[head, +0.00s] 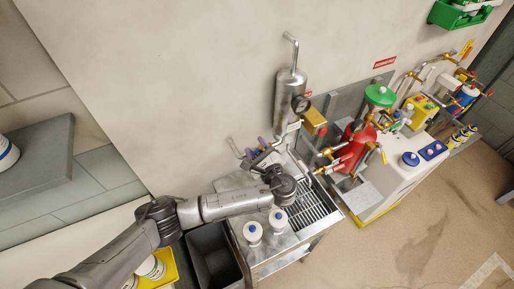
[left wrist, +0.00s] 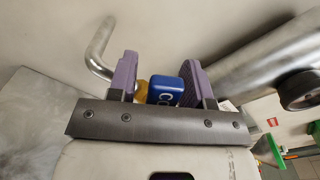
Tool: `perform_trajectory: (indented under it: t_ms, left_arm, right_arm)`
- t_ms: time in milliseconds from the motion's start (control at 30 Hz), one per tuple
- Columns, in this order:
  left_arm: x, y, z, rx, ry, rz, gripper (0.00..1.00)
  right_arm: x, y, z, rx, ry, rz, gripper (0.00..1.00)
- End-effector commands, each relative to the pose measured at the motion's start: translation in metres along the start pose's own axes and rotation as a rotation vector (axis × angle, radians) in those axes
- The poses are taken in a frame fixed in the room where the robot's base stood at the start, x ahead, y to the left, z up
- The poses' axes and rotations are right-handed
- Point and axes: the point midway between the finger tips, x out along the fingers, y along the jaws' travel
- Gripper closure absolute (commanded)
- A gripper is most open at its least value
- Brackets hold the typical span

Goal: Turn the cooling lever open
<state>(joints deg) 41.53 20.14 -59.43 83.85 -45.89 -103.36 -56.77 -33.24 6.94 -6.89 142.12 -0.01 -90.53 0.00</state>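The cooling lever's blue handle (left wrist: 166,90), with white letters starting "CO", shows in the left wrist view between the purple finger pads of my left gripper (left wrist: 160,82). A yellow brass-coloured part (left wrist: 140,91) shows just left of the handle. The pads stand apart with the handle nearer the right pad; I cannot tell whether they touch it. In the head view my left gripper (head: 256,151) is at the wall above the steel sink bench, and it hides the lever there. My right gripper is not in view.
A bent steel pipe (left wrist: 98,52) is close left of the fingers. A steel cylinder (head: 290,97) with a gauge (head: 300,103) stands to the right. Two white bottles (head: 277,222) stand on the bench below my arm. A red vessel (head: 358,146) with a green handwheel (head: 379,96) is farther right.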

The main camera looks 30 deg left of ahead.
Motion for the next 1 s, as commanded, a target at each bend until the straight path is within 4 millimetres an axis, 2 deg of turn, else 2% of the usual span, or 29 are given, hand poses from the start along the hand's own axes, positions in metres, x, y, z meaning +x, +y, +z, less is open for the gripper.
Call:
perform_trajectory:
  t_ms: [33, 467, 767, 1000]
  left_arm:
    - [0.0, 0.0, 0.0, 0.0, 0.0, 0.0, 0.6]
    - [0.0, 0.0, 0.0, 0.0, 0.0, 0.0, 1.0]
    - [-0.001, 0.003, -0.001, -0.025, 0.002, 0.001, 1.0]
    - [-0.001, 0.021, -0.005, -0.273, 0.003, 0.004, 1.0]
  right_arm:
    - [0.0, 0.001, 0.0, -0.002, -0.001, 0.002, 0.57]
    - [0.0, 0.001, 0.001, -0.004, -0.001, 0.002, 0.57]
    - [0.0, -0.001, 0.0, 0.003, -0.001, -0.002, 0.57]
    - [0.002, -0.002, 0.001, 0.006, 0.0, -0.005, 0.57]
